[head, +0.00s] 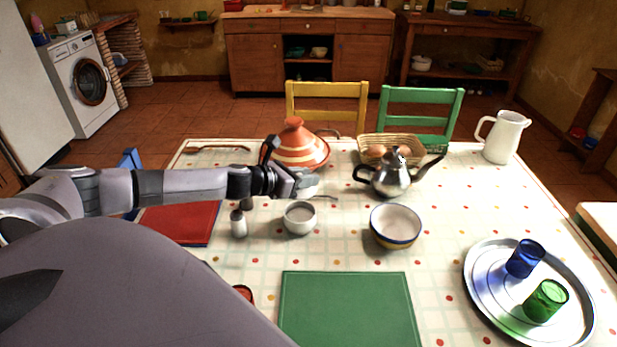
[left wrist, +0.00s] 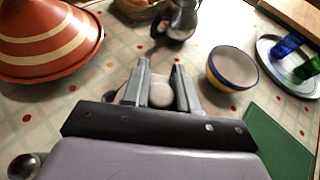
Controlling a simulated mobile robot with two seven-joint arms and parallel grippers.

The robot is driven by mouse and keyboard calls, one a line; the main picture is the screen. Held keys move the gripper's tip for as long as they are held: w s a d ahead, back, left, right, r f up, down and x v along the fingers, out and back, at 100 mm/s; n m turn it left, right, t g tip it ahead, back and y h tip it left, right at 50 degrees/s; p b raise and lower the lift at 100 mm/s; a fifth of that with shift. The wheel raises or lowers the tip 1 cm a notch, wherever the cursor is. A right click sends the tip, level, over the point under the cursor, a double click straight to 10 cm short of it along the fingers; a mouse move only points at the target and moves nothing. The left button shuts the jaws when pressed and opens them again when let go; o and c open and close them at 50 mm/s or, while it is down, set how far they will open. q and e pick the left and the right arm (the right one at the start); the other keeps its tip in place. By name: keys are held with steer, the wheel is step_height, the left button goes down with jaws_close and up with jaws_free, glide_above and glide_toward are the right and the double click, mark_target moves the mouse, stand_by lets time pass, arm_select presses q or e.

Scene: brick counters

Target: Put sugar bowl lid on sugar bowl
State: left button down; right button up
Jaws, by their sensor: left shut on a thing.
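The sugar bowl (head: 299,219), a small pale round bowl, stands open on the table near the middle in the head view. My left gripper (head: 304,184) is behind and just above it, reaching in from the left. It is shut on the sugar bowl lid, a pale rounded piece that shows between the fingers in the left wrist view (left wrist: 161,94). The fingers hide part of the lid. The lid is apart from the bowl in the head view. My right gripper is not in view.
A red-striped tagine (head: 299,150) and a metal teapot (head: 391,179) stand behind. A blue-rimmed bowl (head: 395,227) is to the right, a small shaker (head: 238,224) to the left. A green board (head: 348,308) lies in front. A tray with two cups (head: 483,300) is far right.

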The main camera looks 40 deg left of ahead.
arm_select(q)
steer(key=b, duration=0.6)
glide_above(300, 219)
steer(key=d, duration=0.2)
steer(key=shift+w+a+f, duration=0.1)
steer(key=shift+w+f, duration=0.05)
steer(key=shift+f, duration=1.55)
steer(key=shift+w+a+f, duration=0.1)
steer(key=shift+f, duration=1.55)
steer(key=shift+f, duration=0.4)
steer(key=c, duration=0.8)
jaws_free()
steer(key=shift+s, duration=0.15)
